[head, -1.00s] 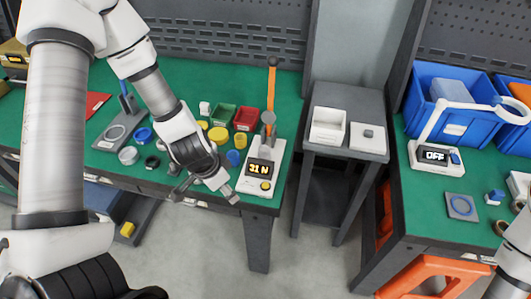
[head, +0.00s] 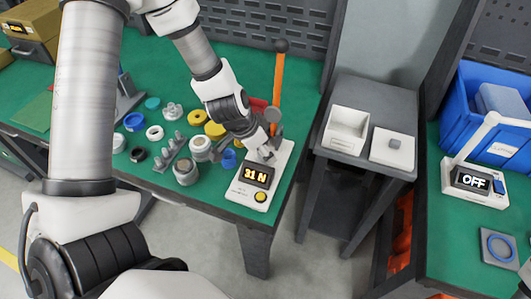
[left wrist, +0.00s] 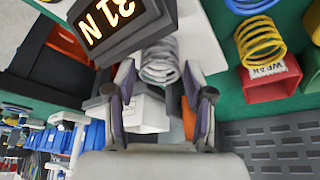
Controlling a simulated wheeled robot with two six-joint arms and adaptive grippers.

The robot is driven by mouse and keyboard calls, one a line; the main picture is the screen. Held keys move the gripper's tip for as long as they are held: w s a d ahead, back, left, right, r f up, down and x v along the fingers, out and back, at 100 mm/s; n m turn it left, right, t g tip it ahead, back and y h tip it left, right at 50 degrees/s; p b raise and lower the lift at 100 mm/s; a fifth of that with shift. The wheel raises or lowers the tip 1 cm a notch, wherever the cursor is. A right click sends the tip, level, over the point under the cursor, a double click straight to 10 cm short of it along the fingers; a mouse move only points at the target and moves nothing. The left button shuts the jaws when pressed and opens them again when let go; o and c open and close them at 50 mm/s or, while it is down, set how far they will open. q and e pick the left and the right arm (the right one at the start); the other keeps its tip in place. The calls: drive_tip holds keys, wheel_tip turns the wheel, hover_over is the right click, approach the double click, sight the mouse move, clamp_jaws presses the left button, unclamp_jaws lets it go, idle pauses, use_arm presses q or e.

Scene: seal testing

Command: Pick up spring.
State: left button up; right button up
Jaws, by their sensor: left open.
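A grey metal spring (left wrist: 160,62) shows in the left wrist view, beside the tester's display, between the tips of my left gripper (left wrist: 158,84). The jaws are open around it, and I cannot tell whether they touch it. In the head view my left gripper (head: 262,150) is at the force tester (head: 236,192), whose display reads 31 N, and it hides the spring there. The tester has an orange lever (head: 278,95) standing upright behind the gripper.
Several rings, springs and small parts crowd the green bench left of the tester. A yellow spring (left wrist: 260,42) lies by a red bin (left wrist: 270,82) labelled WEAK. An open white box (head: 346,130) and a lidded one (head: 392,150) stand on the grey side table.

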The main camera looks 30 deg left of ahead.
use_arm(q)
drive_tip(key=shift+x, duration=0.8)
drive_tip(key=shift+r, duration=0.25)
drive_tip(key=shift+s, duration=0.15)
drive_tip(key=shift+c, duration=0.7)
drive_tip(key=c, duration=0.8)
use_arm(e)
drive_tip(key=shift+f, duration=0.55)
use_arm(q)
drive_tip(key=shift+o, duration=0.2)
drive_tip(key=shift+r+p, duration=0.4)
drive_tip(key=shift+r, duration=0.05)
wheel_tip(320, 180, up, 7)
drive_tip(key=p, duration=0.6)
drive_tip(key=s+a+p, duration=0.3)
drive_tip(key=s+p, duration=0.4)
drive_tip(key=s, duration=0.1)
drive_tip(key=s+a+f+p, duration=0.1)
drive_tip(key=s+a+p, duration=0.3)
drive_tip(key=s+p, duration=0.3)
drive_tip(key=shift+s+a, duration=0.15)
drive_tip(key=shift+s, duration=0.6)
use_arm(e)
wheel_tip(320, 180, up, 21)
drive_tip(key=shift+f, duration=0.15)
